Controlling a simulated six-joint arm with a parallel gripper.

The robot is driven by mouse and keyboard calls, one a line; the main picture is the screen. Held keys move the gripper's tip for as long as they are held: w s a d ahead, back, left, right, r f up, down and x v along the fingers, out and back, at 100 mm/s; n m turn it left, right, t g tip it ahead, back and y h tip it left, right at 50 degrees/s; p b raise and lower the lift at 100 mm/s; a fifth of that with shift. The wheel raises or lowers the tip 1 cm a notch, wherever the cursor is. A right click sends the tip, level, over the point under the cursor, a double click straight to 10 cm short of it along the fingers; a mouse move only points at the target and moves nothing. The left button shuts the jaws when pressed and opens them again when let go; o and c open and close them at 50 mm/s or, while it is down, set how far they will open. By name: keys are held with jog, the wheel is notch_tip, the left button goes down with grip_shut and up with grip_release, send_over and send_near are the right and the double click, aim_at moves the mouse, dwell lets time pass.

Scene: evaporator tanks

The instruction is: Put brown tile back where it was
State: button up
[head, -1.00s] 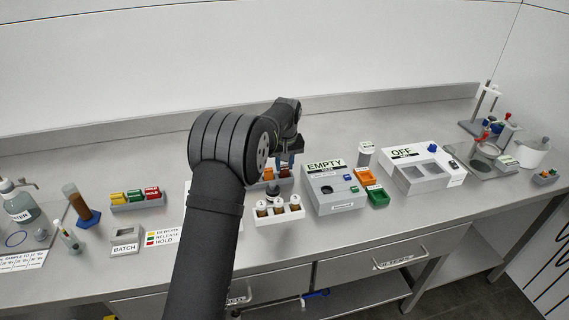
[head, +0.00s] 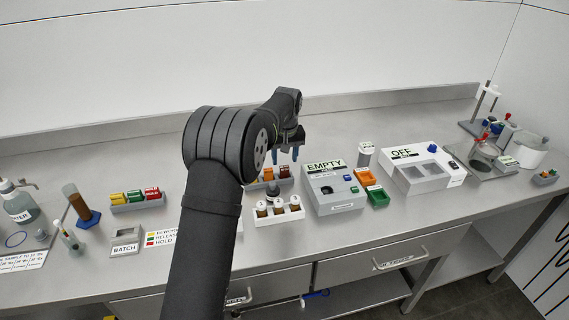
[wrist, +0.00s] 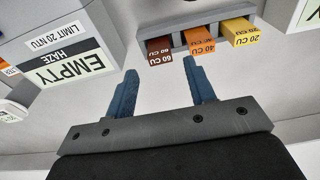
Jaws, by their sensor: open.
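The brown tile (wrist: 158,50), marked 60 CU, sits in the end slot of a grey rack (wrist: 178,38), beside the orange tile (wrist: 199,40) and the yellow tile (wrist: 240,31). In the head view the brown tile (head: 284,171) shows at the right end of the rack, below my gripper (head: 285,155). In the wrist view my gripper (wrist: 159,66) has its two blue fingers spread apart with nothing between them. The brown tile lies just beyond the fingertips, apart from them.
The white box marked EMPTY (head: 335,195) stands right of the rack. A white holder with several capped vials (head: 279,213) stands in front. Orange (head: 363,175) and green (head: 378,197) trays lie right of the EMPTY box. The bench behind the rack is clear.

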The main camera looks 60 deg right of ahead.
aim_at(284, 167)
notch_tip(284, 167, up, 9)
jog(key=shift+s+a+f, duration=0.2)
jog(key=shift+s+a, duration=0.15)
jog(key=shift+f, duration=0.1)
jog(key=f, duration=0.8)
jog(key=w+d+f, duration=0.1)
jog(key=f, duration=0.3)
jog(key=shift+f, duration=0.25)
notch_tip(284, 167, up, 3)
jog(key=shift+r, duration=0.55)
jog(key=shift+f, duration=0.1)
